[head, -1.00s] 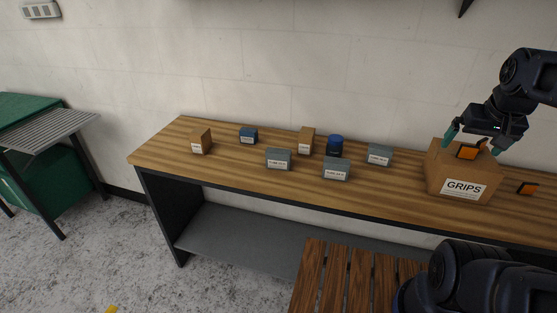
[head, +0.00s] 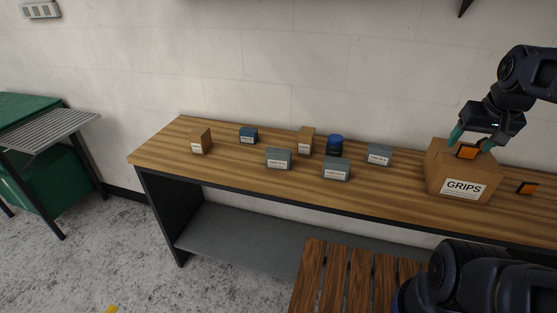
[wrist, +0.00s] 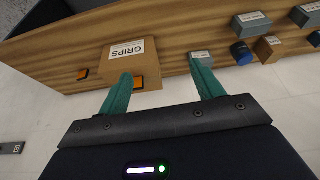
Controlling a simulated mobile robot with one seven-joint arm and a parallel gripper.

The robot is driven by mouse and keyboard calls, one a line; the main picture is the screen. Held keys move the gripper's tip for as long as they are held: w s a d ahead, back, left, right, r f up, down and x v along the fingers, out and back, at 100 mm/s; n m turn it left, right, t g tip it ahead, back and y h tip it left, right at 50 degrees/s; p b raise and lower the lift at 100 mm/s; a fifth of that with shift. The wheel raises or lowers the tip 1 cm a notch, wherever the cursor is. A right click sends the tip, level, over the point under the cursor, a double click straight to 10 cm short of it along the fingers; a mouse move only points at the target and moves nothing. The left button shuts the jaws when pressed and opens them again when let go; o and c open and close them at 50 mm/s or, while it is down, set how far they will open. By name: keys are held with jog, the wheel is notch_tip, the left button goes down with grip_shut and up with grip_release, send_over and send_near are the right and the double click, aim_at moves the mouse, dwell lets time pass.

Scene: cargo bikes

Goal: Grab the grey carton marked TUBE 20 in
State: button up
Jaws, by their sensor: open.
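Three grey cartons with white labels stand on the wooden bench: a left one (head: 278,153), a front middle one (head: 336,164) and a right one (head: 379,149). Their labels seem to begin with TUBE, but the numbers are too small to read surely. In the wrist view grey cartons show at the top right (wrist: 251,17), at the upper right edge (wrist: 304,10) and beside the right finger (wrist: 201,54). My gripper (head: 471,140) is open and empty, above the brown GRIPS box (head: 436,176), to the right of all three cartons. Its teal fingers (wrist: 160,85) show apart in the wrist view.
A blue cylinder (head: 335,146) stands close behind the front middle carton. A brown carton (head: 307,136), a blue box (head: 248,133) and another brown carton (head: 201,138) are further left. Orange pieces lie on the GRIPS box (head: 467,151) and bench (head: 527,187). A slatted wooden surface (head: 345,280) stands in front.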

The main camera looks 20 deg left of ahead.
jog(key=w+a+r+n+g, duration=0.1)
jog(key=w+a+n, duration=0.5)
jog(key=w+a, duration=0.55)
jog(key=n+g, duration=0.4)
jog(key=n, duration=0.9)
send_over(278, 151)
notch_tip(278, 151, down, 18)
jog(key=shift+w+a+r, duration=0.15)
jog(key=shift+r, duration=0.05)
jog(key=shift+a+f, duration=0.1)
jog(key=shift+f, duration=0.1)
notch_tip(278, 151, down, 5)
jog(key=shift+r, duration=0.1)
jog(key=shift+d+f, duration=0.2)
jog(key=shift+f, duration=1.25)
jog(key=shift+d+f, duration=0.15)
jog(key=shift+f, duration=1.25)
